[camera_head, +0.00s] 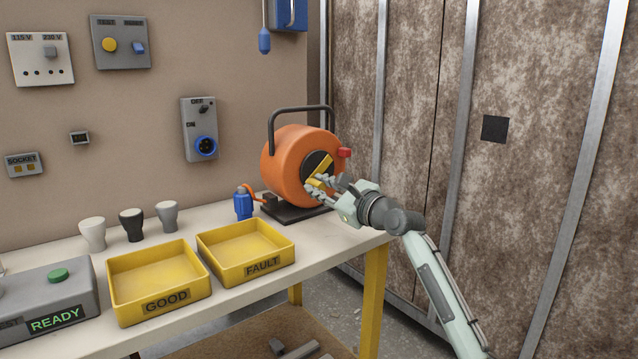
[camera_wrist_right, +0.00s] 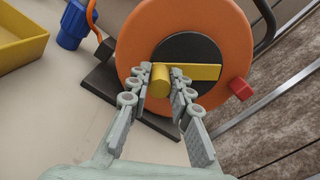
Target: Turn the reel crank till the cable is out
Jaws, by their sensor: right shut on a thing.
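The orange cable reel (camera_head: 288,168) stands on a dark base at the right end of the bench, with a black carrying handle over it. Its yellow crank (camera_head: 323,163) crosses the black hub. In the right wrist view the crank arm (camera_wrist_right: 198,72) runs right from a yellow knob (camera_wrist_right: 160,80). My right gripper (camera_head: 324,187) is at the reel's face, its fingers shut on the knob from both sides; in the wrist view they flank it (camera_wrist_right: 161,92). A short orange cable with a blue plug (camera_head: 243,203) shows at the reel's left. My left gripper is not in view.
Yellow trays marked GOOD (camera_head: 158,282) and FAULT (camera_head: 246,251) stand left of the reel. A grey READY box (camera_head: 45,300) is at the bench's left. A red knob (camera_head: 344,153) sticks out beside the crank. A blue wall socket (camera_head: 204,146) is behind.

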